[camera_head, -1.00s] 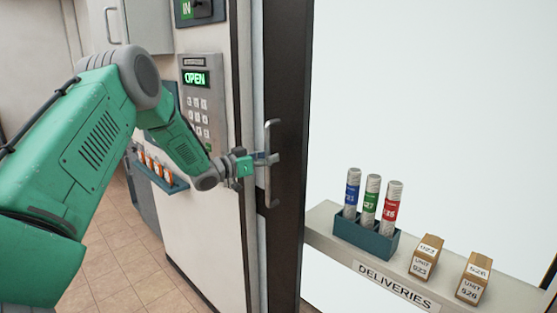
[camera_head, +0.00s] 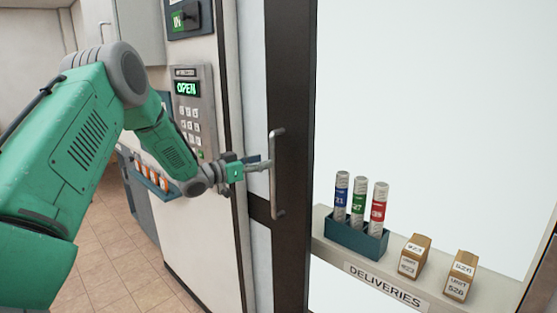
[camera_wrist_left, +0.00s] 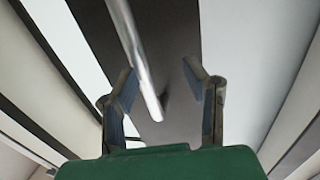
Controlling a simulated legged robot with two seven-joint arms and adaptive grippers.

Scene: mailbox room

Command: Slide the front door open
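The front door has a dark frame (camera_head: 291,90) with a vertical metal handle (camera_head: 277,190) on it. My left gripper (camera_head: 263,165) is at the handle, reaching in from its left side. In the left wrist view the two fingers (camera_wrist_left: 160,80) stand apart. The handle (camera_wrist_left: 138,60) passes between them, closer to the left finger, with a gap to the right finger. Whether a finger touches the handle, I cannot tell. A pale strip (camera_head: 253,120) shows between the wall edge and the dark frame. My right gripper is out of view.
A keypad (camera_head: 192,125) reading OPEN is on the wall left of the door, above a small rack (camera_head: 152,178) of orange-topped items. To the right, a deliveries shelf (camera_head: 465,293) bears a tube holder (camera_head: 352,238) and two small boxes (camera_head: 413,257).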

